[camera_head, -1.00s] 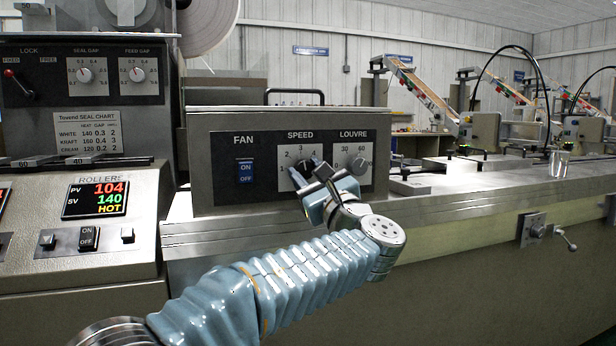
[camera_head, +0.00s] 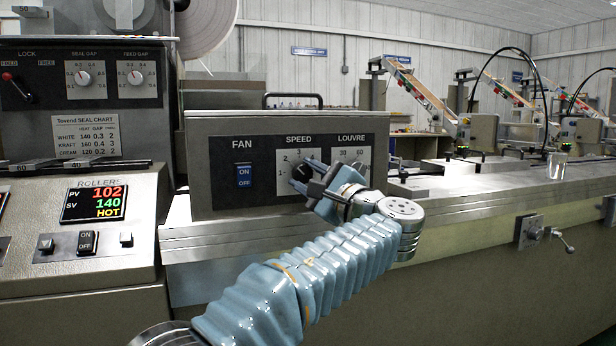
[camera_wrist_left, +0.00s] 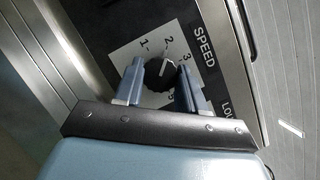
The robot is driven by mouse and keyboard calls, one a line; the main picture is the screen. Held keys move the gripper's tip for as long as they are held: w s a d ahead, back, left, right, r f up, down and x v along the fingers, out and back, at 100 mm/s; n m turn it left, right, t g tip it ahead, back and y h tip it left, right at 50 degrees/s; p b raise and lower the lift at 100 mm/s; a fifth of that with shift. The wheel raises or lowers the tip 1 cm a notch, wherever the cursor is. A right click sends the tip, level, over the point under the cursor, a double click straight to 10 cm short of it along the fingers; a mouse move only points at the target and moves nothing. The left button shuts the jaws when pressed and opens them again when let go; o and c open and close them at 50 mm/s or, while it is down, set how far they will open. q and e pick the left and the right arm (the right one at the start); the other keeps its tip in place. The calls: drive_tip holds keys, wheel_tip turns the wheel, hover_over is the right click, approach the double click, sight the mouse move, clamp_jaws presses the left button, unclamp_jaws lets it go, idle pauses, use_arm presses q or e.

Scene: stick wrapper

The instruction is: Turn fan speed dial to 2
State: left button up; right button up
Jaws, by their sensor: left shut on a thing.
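The fan speed dial (camera_head: 301,172) is a black knob on the white SPEED plate of the grey fan box. In the left wrist view the dial (camera_wrist_left: 160,76) shows between my fingers, its white pointer mark towards the 2, or slightly to the 3 side. My left gripper (camera_head: 306,180) reaches the dial from the lower right. In the left wrist view its fingertips (camera_wrist_left: 160,80) stand on either side of the knob, shut on it. My right gripper is out of view.
The blue FAN switch (camera_head: 244,174) is left of the dial. The louvre dial is mostly hidden behind my left gripper. The rollers panel (camera_head: 96,203) stands at the left. A metal counter (camera_head: 470,184) runs off to the right.

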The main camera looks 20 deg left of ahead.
use_arm(q)
drive_tip(key=shift+f, duration=0.1)
drive_tip(key=o, duration=1.1)
drive_tip(key=shift+c, duration=0.2)
drive_tip(key=b+v, duration=0.1)
drive_tip(key=v, duration=1.3)
drive_tip(key=shift+b, duration=0.3)
drive_tip(key=shift+w, duration=0.1)
